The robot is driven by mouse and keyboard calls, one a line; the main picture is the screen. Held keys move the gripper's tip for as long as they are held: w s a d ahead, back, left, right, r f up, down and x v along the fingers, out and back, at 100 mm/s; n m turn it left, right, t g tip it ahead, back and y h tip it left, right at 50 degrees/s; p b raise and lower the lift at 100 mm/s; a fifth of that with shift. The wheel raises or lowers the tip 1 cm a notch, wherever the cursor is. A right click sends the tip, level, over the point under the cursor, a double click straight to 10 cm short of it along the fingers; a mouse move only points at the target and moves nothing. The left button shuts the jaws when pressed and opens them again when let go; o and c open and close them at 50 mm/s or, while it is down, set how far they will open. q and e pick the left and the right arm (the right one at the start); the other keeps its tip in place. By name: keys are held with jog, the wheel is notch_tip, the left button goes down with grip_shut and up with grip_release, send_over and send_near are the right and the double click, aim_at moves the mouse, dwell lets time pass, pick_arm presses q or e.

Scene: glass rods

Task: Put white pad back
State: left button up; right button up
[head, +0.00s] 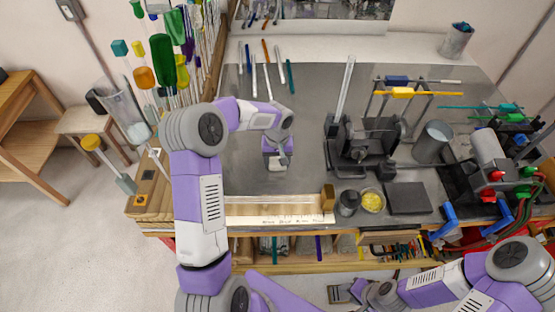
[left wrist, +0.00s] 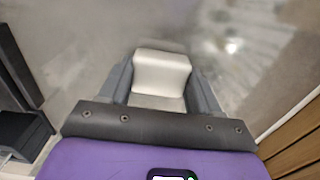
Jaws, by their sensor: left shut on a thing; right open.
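The white pad (left wrist: 160,74) is between the fingers of my left gripper (left wrist: 162,92), which is shut on it in the left wrist view. In the head view my left gripper (head: 276,166) points down over the left part of the grey bench top (head: 300,110), and only a small pale bit of the pad shows at its tip. I cannot tell whether the pad touches the bench. My right gripper (head: 346,291) is low at the bottom of the head view, in front of the bench and apart from the pad, open.
Several thin rods lie behind my left gripper. A black clamp device (head: 360,145) stands to its right.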

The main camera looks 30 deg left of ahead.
aim_at(277, 162)
pick_arm(q)
jog(key=shift+f, duration=0.1)
jog(key=o, duration=0.9)
jog(key=shift+o, duration=0.2)
notch_tip(277, 162, up, 12)
jog(key=shift+r, duration=0.2)
